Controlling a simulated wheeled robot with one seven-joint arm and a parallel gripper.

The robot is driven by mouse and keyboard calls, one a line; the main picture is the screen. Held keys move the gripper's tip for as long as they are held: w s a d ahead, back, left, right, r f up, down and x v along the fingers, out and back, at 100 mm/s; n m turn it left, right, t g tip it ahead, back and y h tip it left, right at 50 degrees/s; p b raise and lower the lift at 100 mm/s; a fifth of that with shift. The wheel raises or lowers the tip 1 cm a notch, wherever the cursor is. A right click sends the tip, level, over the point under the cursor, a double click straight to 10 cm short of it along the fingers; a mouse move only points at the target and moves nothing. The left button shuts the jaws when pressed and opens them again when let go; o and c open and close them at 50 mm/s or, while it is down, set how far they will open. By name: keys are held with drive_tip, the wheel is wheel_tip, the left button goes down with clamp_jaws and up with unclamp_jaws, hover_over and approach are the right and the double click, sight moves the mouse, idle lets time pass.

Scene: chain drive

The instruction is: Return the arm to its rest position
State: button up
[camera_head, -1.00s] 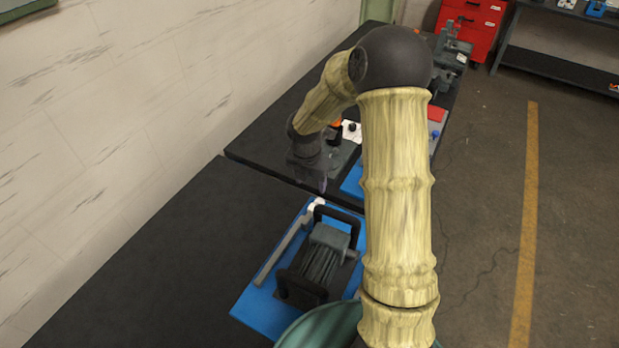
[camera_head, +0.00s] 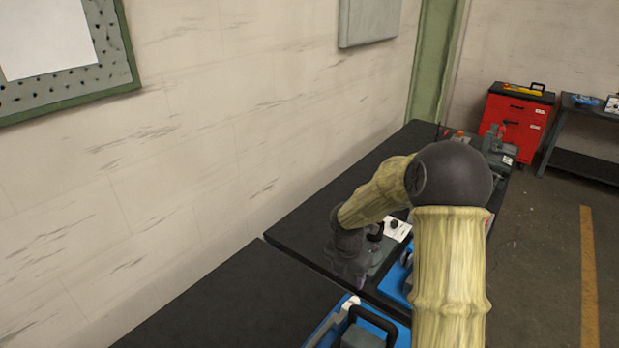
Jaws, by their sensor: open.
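My arm, with pale bamboo-like links and a dark round elbow, rises at the right of centre and bends left and down over the far black table. My gripper (camera_head: 357,280) hangs from the dark wrist, pointing down, near the gap between the two tables. It is small and dark here. I see nothing held in it, and its fingers are hard to make out.
The near black table (camera_head: 215,318) bears a blue tray (camera_head: 322,330) with a dark-handled device, cut off below. The far black table (camera_head: 318,215) holds a white card (camera_head: 398,230) and a grey vise-like tool (camera_head: 497,150). A red cabinet (camera_head: 513,122) stands behind. The wall is left.

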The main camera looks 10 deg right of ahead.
drive_tip(key=s+r+m, duration=0.4)
drive_tip(key=s+m, duration=0.5)
drive_tip(key=m, duration=0.4)
drive_tip(key=s+a+r+m+t+y, duration=0.1)
drive_tip(key=s+r+m, duration=0.2)
drive_tip(key=s+m, duration=0.6)
drive_tip(key=m, duration=0.5)
drive_tip(key=shift+s+a+r, duration=0.3)
drive_tip(key=shift+s+r, duration=0.1)
